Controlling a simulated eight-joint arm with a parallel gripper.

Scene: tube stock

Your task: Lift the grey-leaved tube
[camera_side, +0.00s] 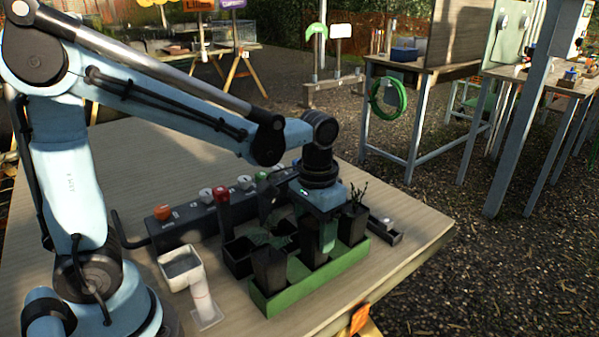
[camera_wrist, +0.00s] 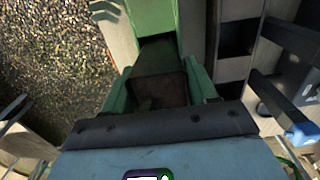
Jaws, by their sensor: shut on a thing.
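A green tray (camera_side: 322,272) on the wooden bench holds black square tubes in a row. The right tube (camera_side: 353,226) carries a dark twiggy plant (camera_side: 357,196). My gripper (camera_side: 327,236) points down at the middle tube (camera_side: 311,248), its fingers around the tube's upper part. In the wrist view my gripper (camera_wrist: 160,88) is shut on a dark tube (camera_wrist: 168,90) with brownish soil and a little green inside. I cannot make out this tube's leaves clearly.
A black control box (camera_side: 175,230) with knobs lies behind the tray. An empty black pot (camera_side: 238,258) stands behind the left tube. A small black tray (camera_side: 385,230) lies at the right. The bench front is clear.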

